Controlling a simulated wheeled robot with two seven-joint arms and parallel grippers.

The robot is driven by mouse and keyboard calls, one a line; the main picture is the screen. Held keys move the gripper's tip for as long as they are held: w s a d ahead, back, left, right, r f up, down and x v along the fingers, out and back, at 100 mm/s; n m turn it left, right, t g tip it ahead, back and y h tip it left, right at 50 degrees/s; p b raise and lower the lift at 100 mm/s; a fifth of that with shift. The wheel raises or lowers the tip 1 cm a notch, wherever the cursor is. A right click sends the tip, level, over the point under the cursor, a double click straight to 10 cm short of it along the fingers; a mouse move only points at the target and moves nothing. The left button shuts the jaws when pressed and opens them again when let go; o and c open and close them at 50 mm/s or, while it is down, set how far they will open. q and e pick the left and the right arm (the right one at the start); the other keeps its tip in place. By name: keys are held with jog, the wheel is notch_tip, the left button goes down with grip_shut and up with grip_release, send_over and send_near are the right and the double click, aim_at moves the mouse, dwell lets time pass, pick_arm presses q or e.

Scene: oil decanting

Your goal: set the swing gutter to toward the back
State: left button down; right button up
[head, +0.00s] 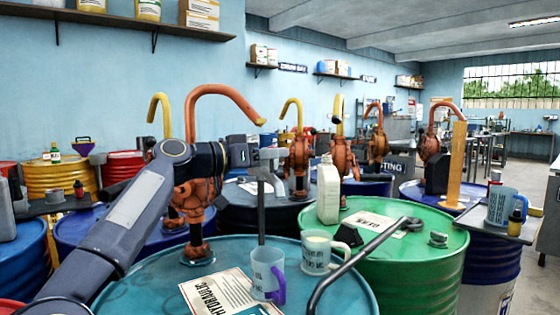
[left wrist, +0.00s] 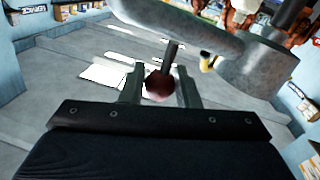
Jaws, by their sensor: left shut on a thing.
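The swing gutter shows in the left wrist view as a grey metal trough (left wrist: 180,22) running from a round hub (left wrist: 262,68) toward the upper left. A short dark rod with a dark red ball knob (left wrist: 158,86) sits between the two fingers of my left gripper (left wrist: 159,88), which is shut on the knob. In the head view my left gripper (head: 250,153) is beside the small grey hub (head: 272,154) on top of a thin dark post (head: 262,205). The gutter's direction is hard to tell there. My right gripper is not in view.
A teal drum (head: 140,285) stands in front, bearing a hydraulic sign (head: 215,292), a purple-handled mug (head: 266,272) and a white mug (head: 317,252). A green drum (head: 430,250) at right bears a white jug (head: 328,195). Orange hand pumps stand behind.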

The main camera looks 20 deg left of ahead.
pick_arm(q)
jog(key=shift+s+a+m+g+h+p, duration=0.25)
jog(key=shift+a+m+g+h+p, duration=0.15)
jog(key=shift+m+g+h, duration=0.25)
jog(key=shift+s+a+m+g+h+p, duration=0.25)
jog(key=shift+a+m+g+h+p, duration=0.15)
jog(key=shift+m+g+h, duration=0.25)
jog(key=c, duration=1.1)
grip_release()
jog(key=shift+c, duration=0.2)
jog(key=shift+a, duration=0.1)
jog(key=v, duration=0.7)
jog(key=shift+s+a+b, duration=0.25)
jog(key=shift+b, duration=0.05)
